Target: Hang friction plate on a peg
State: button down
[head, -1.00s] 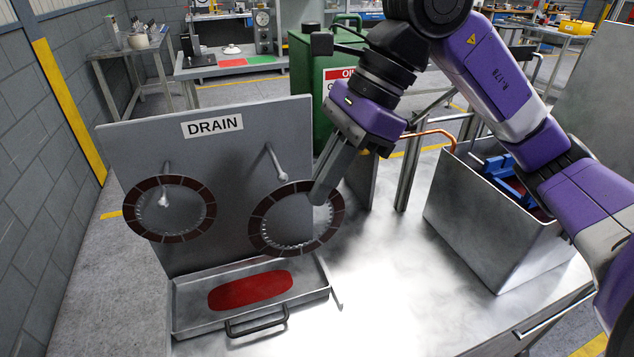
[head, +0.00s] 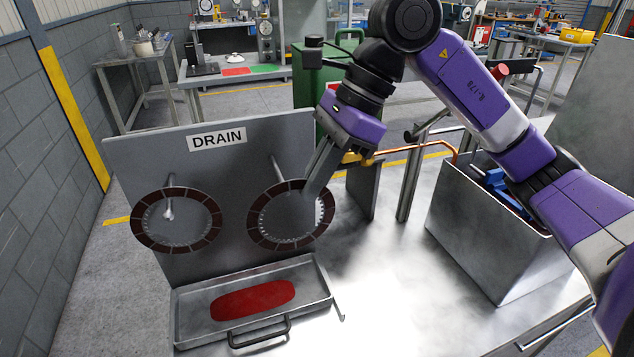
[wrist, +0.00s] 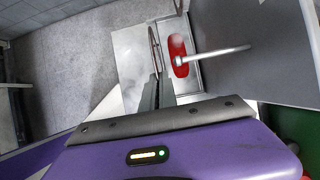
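A dark friction plate (head: 253,237), a ring with an inner toothed edge, stands facing out in front of the DRAIN board (head: 220,165). My gripper (head: 314,190) is shut on its right edge. The right peg (head: 276,168) sticks out from the board behind the plate's top edge. In the wrist view the plate (wrist: 152,42) is nearly edge-on between my fingertips (wrist: 157,88), a small gap off the tip of the peg (wrist: 212,54). A second friction plate (head: 140,232) hangs on the left peg (head: 168,213), whose tip shows through its hole.
A metal drip tray (head: 194,327) with a red patch lies below the plates. A metal bin (head: 488,242) with blue parts stands at the right. An upright panel (head: 363,188) and a copper pipe (head: 420,146) are right of my gripper.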

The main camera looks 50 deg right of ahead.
jog(key=w+d+f, duration=0.1)
jog(key=w+d, duration=0.2)
jog(key=w, duration=0.2)
jog(key=shift+w+d+f+p, duration=0.15)
jog(key=shift+w+d+p, duration=0.1)
jog(key=shift+d+p, duration=0.1)
dwell(0.7)
dwell(0.3)
